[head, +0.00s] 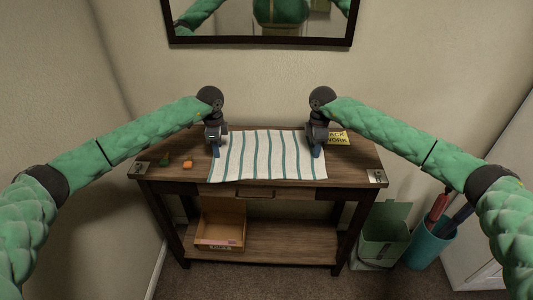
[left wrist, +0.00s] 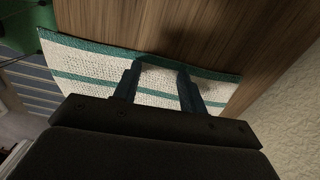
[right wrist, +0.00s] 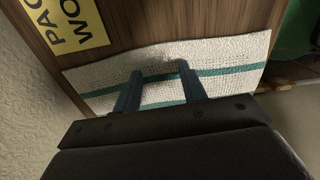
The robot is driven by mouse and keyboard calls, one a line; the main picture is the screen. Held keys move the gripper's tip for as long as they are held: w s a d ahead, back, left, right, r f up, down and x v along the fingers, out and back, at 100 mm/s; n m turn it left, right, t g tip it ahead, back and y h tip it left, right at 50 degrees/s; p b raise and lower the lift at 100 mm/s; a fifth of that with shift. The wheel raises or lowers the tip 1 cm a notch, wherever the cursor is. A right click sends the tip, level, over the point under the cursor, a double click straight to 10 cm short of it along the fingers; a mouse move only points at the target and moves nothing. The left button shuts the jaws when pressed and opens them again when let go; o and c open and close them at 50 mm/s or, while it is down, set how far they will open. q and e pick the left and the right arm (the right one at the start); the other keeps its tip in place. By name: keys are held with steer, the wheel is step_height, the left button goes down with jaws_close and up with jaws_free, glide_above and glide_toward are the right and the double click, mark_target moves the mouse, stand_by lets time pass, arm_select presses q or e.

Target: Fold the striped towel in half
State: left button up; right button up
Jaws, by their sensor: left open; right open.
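The striped towel (head: 265,158), white with teal stripes, lies spread flat on the wooden table. My left gripper (head: 214,146) is over the towel's left edge, near its back left part. In the left wrist view its two fingers (left wrist: 158,84) are apart above the towel (left wrist: 100,62), at a teal-striped edge. My right gripper (head: 317,150) is over the towel's right edge. In the right wrist view its fingers (right wrist: 158,88) are apart above the towel (right wrist: 225,60). I cannot tell whether the fingertips touch the cloth.
An open box (head: 220,225) stands on the lower shelf. A bin (head: 383,235) and a teal bucket (head: 428,245) stand right.

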arm_select(q)
steer(key=shift+f, duration=0.1)
jaws_close()
arm_select(e)
steer(key=shift+f, duration=0.1)
jaws_close()
arm_select(q)
steer(key=shift+r, duration=0.2)
arm_select(e)
steer(key=shift+r, duration=0.25)
